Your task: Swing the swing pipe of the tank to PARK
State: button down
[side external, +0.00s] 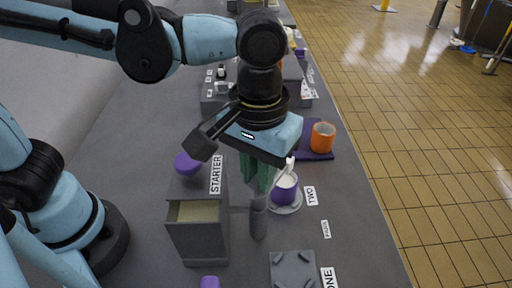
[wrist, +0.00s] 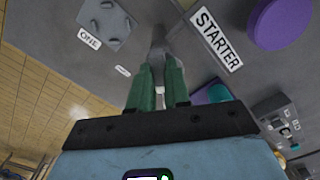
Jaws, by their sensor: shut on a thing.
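The grey swing pipe (side external: 259,222) shows as an upright post just right of the grey box labelled STARTER (side external: 198,228). My gripper (side external: 256,186), with green fingers, is shut on the pipe's upper part from above. In the wrist view my gripper (wrist: 157,88) closes around the grey pipe (wrist: 157,48). Fingers and palm hide the pipe's top, so I cannot tell exactly where its arm points. A small label, probably PARK (side external: 325,229), lies on the bench right of the pipe, between the labels TWO (side external: 310,196) and ONE (side external: 327,278).
An orange cup (side external: 322,137) stands on a purple tray (side external: 318,155) behind. A grey plate with raised corner pieces (side external: 292,268) lies in front. A purple knob (side external: 187,163) tops the STARTER box.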

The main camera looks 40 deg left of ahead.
jog(key=shift+m, duration=0.3)
jog(key=m, duration=0.4)
jog(key=shift+m, duration=0.3)
jog(key=m, duration=0.5)
jog(key=shift+m, duration=0.4)
jog(key=c, duration=1.1)
grip_release()
jog(key=shift+r, duration=0.1)
notch_tip(320, 180, up, 12)
jog(key=shift+f, duration=0.1)
